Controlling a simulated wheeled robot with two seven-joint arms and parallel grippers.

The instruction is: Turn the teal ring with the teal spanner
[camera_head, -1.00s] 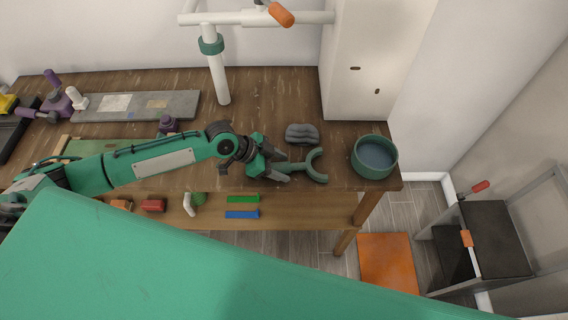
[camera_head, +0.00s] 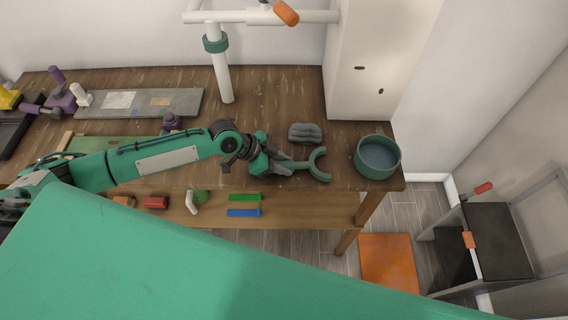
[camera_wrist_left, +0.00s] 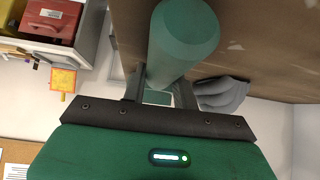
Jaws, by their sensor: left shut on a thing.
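The teal ring (camera_head: 215,44) sits around the upright white pipe (camera_head: 221,80) at the back of the workbench. The teal spanner (camera_head: 319,165) is at the front right of the bench, its open curved jaw pointing right. My left gripper (camera_head: 282,167) is shut on the spanner's handle. In the left wrist view, a thick teal cylindrical piece (camera_wrist_left: 180,40) shows at the fingers (camera_wrist_left: 160,92); the curved jaw is not visible there. Whether the spanner touches the bench is unclear. My right gripper is not in view.
A grey lumpy object (camera_head: 305,132) lies just behind the spanner. A teal bowl (camera_head: 376,157) stands at the bench's right end, and a white cabinet (camera_head: 365,60) behind it. Overhead runs a white horizontal pipe (camera_head: 240,17) with an orange handle. The bench middle behind my arm is mostly clear.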

